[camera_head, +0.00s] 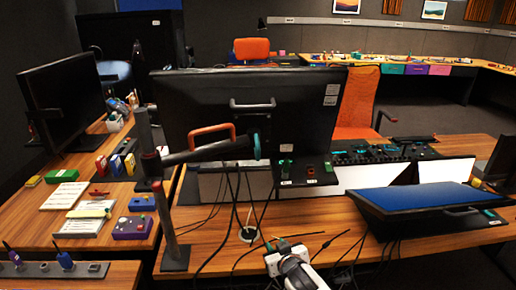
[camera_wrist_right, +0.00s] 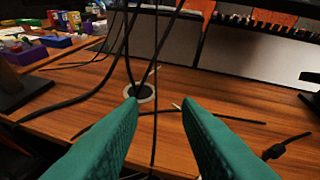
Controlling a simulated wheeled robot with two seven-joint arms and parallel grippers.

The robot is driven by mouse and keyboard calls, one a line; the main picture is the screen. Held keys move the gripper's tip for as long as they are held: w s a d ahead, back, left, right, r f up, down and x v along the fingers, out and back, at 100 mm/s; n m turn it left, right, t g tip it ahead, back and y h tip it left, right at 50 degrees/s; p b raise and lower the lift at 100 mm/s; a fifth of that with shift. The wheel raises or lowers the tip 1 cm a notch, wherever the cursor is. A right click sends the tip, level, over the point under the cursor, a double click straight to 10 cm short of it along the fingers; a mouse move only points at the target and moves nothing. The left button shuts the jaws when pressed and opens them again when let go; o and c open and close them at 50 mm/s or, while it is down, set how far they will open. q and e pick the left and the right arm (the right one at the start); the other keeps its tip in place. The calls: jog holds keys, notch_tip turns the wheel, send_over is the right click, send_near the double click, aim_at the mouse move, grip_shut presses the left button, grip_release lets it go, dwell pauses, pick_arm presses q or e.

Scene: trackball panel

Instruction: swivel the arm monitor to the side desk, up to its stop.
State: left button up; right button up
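The arm monitor (camera_head: 290,112) shows its black back in the head view. It hangs on a jointed arm (camera_head: 205,152) from an upright pole (camera_head: 158,200) on the main desk. A grey handle (camera_head: 252,105) and an orange handle (camera_head: 211,131) stick out from its back. The side desk (camera_head: 35,213) runs along the left. My right gripper (camera_head: 277,243) is low over the main desk's near part, below the monitor and apart from both handles. In the right wrist view its teal fingers (camera_wrist_right: 160,104) are open with nothing gripped between them. My left gripper is out of view.
Cables hang from the monitor to a desk grommet (camera_head: 248,234), near my right gripper. A blue-screened tilted monitor (camera_head: 430,200) stands at the right. Another black monitor (camera_head: 65,105) and several small boxes are on the side desk. An orange chair (camera_head: 357,105) is behind.

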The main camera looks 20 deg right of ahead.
notch_tip(320, 180, up, 17)
jog(key=w+a+t, duration=0.1)
jog(key=a+t, duration=0.1)
jog(key=t, duration=0.1)
jog(key=m+t+p, duration=0.1)
jog(key=t, duration=0.1)
send_near(259, 153)
jog(key=w+p, duration=0.2)
jog(key=w, duration=0.8)
jog(key=shift+w, duration=0.3)
grip_shut()
jog(key=shift+r, duration=0.1)
